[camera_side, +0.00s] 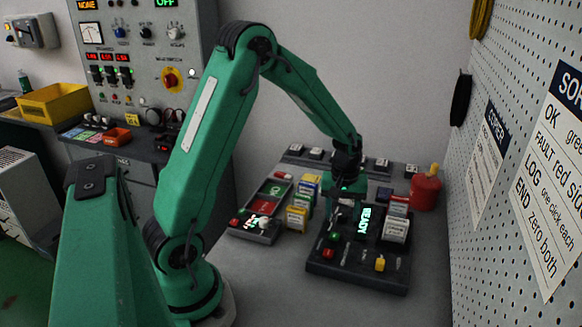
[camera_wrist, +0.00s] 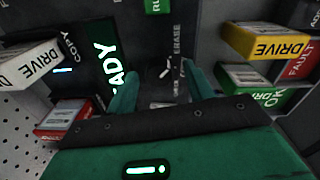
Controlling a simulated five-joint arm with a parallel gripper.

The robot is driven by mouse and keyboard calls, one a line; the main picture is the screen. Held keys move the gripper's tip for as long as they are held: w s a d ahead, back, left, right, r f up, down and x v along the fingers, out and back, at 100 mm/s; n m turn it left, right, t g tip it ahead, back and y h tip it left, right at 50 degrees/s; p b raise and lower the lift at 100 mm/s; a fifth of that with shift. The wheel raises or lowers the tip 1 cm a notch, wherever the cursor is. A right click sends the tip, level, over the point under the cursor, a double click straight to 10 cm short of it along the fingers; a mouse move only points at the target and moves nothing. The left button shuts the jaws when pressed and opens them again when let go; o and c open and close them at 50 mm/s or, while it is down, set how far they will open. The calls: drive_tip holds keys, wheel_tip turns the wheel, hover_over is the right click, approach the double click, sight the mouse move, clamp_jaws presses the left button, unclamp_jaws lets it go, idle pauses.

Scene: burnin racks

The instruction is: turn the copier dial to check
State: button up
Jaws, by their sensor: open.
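The copier (camera_side: 340,277) is a dark box on the bench with a lit green READY display (camera_side: 364,221). The display also shows in the wrist view (camera_wrist: 103,62). My gripper (camera_wrist: 157,88) is open above the copier, its two green fingers pointing at the panel. A small dark dial (camera_wrist: 166,71) with a white mark shows between and just beyond the fingertips, near the word ERASE. The fingers look apart from it, but I cannot tell the exact gap. I cannot read the dial's setting. In the side view the arm hides the dial.
A white drive (camera_side: 395,231) stands at the copier's right. Several coloured drives (camera_side: 297,219) stand left of it, beside a tray (camera_side: 254,234). A red canister (camera_side: 425,188) is behind right. A yellow knob (camera_side: 380,264) sits at the copier's front. The bench front is clear.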

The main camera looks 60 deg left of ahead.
drive_tip(key=shift+f, duration=0.1)
drive_tip(key=c, duration=1)
